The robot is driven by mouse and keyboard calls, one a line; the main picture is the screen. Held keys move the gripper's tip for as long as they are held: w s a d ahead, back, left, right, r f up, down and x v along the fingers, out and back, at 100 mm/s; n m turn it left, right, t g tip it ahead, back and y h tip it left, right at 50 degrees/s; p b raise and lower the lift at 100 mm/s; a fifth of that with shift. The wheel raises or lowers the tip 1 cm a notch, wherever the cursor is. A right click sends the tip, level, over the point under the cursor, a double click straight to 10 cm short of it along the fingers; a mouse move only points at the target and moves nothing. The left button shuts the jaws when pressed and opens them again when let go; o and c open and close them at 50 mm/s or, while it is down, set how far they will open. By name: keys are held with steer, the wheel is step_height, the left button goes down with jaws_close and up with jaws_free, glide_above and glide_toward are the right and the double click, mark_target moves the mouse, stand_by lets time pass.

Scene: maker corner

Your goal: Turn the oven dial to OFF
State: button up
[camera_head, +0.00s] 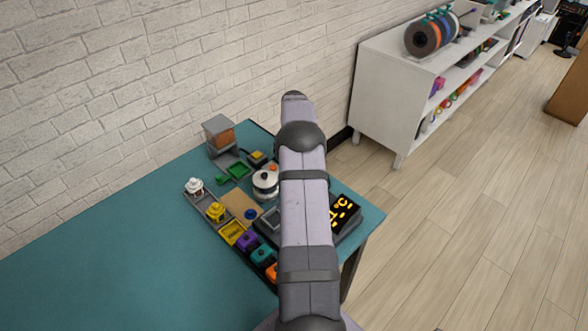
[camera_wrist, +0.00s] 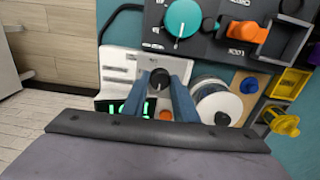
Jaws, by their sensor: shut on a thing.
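In the wrist view a small black dial (camera_wrist: 160,76) sits on a white panel (camera_wrist: 118,62) with lit green digits beside it. My gripper (camera_wrist: 161,82) has its two blue fingers shut on this dial, one on each side. The dial's pointer and any OFF mark are too small to read. In the head view my arm hides the gripper and the dial. A larger teal dial (camera_wrist: 183,18) with a white pointer is on a dark panel at the top of the wrist view, apart from my fingers.
An orange lever (camera_wrist: 246,31) is on the dark panel. A round white container (camera_wrist: 216,103) stands close to my right finger. In the head view a dark unit with yellow digits (camera_head: 345,213) is right of my arm. The teal table (camera_head: 110,262) is clear at left.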

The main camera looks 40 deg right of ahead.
stand_by(0.3)
steer(key=o, duration=0.8)
steer(key=shift+r, duration=0.15)
steer(key=shift+r+b, duration=0.8)
steer(key=shift+r, duration=2.75)
